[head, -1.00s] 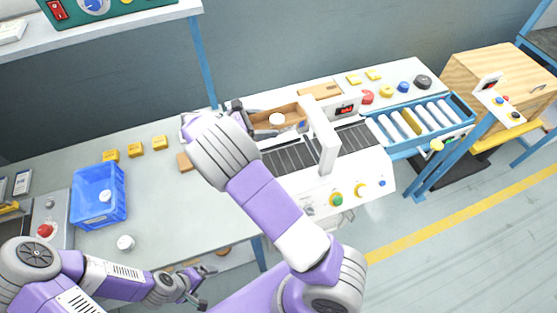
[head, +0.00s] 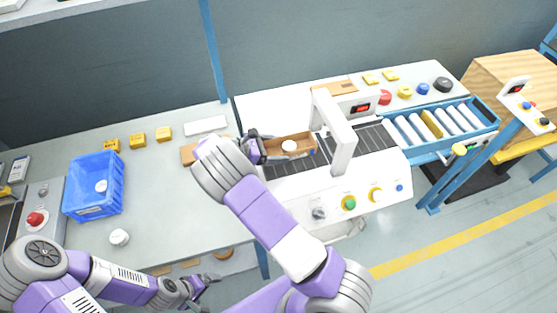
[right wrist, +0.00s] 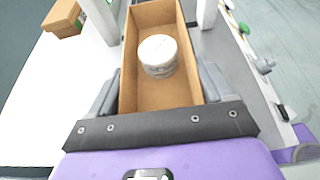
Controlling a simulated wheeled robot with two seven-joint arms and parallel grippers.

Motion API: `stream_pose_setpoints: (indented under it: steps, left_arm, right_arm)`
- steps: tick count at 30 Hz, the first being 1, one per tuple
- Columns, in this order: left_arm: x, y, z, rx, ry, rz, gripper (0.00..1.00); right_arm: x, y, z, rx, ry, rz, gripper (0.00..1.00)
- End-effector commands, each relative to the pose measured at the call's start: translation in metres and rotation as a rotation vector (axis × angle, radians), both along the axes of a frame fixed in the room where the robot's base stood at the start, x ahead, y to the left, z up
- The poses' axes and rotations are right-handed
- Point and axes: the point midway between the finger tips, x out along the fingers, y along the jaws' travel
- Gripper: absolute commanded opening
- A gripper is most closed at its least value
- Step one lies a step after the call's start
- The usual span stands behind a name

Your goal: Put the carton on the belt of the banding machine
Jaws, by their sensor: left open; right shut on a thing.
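The carton (head: 308,152) is an open brown cardboard box with a round white tub (head: 289,146) inside. My right gripper (head: 265,148) is shut on its near end; in the right wrist view the fingers lie along both long walls of the carton (right wrist: 184,92). The carton is level over the left part of the dark belt (head: 296,166) of the banding machine (head: 290,195), left of its white arch (head: 340,145). I cannot tell whether its bottom touches the belt. My left gripper (head: 207,288) is open and empty, low at the table's front edge.
A blue bin (head: 95,190) with a white tub inside and a loose white tub (head: 119,237) stand on the left of the table. Several yellow blocks (head: 137,140) lie at the back. A blue roller tray (head: 440,130) adjoins the machine's right end. The middle of the table is clear.

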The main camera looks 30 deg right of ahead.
Motion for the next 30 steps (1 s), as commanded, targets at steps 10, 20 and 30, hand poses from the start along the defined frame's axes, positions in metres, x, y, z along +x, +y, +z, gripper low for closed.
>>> stream_pose_setpoints:
  steps: [10, 20, 30]
  left_arm:
    - [0.0, 0.0, -0.01, 0.0, 0.0, 0.0, 1.0]
    - [0.0, 0.0, -0.011, 0.0, 0.0, 0.0, 1.0]
    - [0.0, 0.0, -0.012, 0.0, 0.0, 0.0, 1.0]
  right_arm:
    - [0.0, 0.0, -0.038, -0.002, 0.002, -0.001, 0.49]
    - [0.0, 0.0, -0.047, 0.0, -0.001, 0.0, 0.49]
    - [0.0, 0.0, -0.05, 0.001, -0.001, 0.0, 0.91]
